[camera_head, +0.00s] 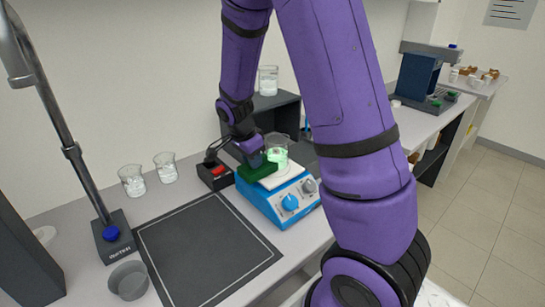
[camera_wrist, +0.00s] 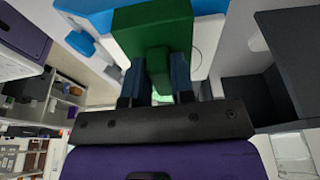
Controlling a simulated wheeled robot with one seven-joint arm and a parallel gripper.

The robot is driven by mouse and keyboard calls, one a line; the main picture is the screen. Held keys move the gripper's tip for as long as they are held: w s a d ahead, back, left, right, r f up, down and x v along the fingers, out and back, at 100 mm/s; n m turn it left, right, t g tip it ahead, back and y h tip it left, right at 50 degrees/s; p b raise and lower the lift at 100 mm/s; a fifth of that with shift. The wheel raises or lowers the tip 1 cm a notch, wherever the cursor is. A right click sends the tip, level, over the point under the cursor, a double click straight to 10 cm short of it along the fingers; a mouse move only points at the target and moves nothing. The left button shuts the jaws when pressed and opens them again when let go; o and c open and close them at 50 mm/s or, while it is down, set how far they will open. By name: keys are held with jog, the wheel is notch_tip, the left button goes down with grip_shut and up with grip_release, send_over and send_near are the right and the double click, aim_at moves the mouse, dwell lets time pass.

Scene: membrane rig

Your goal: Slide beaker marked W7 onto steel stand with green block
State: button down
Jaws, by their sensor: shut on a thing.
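My gripper (camera_head: 250,153) is shut on the green block (camera_head: 257,171), which is at the left part of the blue hotplate's (camera_head: 288,203) pale top. In the wrist view, the two fingers of my gripper (camera_wrist: 158,68) close on a narrow tab of the green block (camera_wrist: 150,25). A glass beaker (camera_head: 277,152) with glowing green contents stands just behind and right of the block; I cannot tell whether they touch. No W7 marking is legible on any beaker. I cannot make out a steel stand for certain.
Two beakers (camera_head: 132,181) (camera_head: 165,167) stand at the left back, and another beaker (camera_head: 268,80) is on a dark shelf (camera_head: 285,105). A red-switched box (camera_head: 216,174) sits left of the hotplate. The dark mat (camera_head: 208,248) is clear. A lamp-like post (camera_head: 75,155) and grey cup (camera_head: 128,281) are left.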

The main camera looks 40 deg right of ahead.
aim_at(277, 147)
jog(key=shift+d, duration=2.4)
jog(key=shift+d, duration=0.2)
jog(key=shift+d, duration=2.3)
jog(key=shift+d, duration=0.4)
jog(key=shift+d, duration=1.25)
jog(key=shift+a, duration=1.75)
jog(key=d+v, duration=0.2)
jog(key=v, duration=0.8)
jog(key=shift+d+r, duration=0.2)
jog(key=shift+r, duration=0.45)
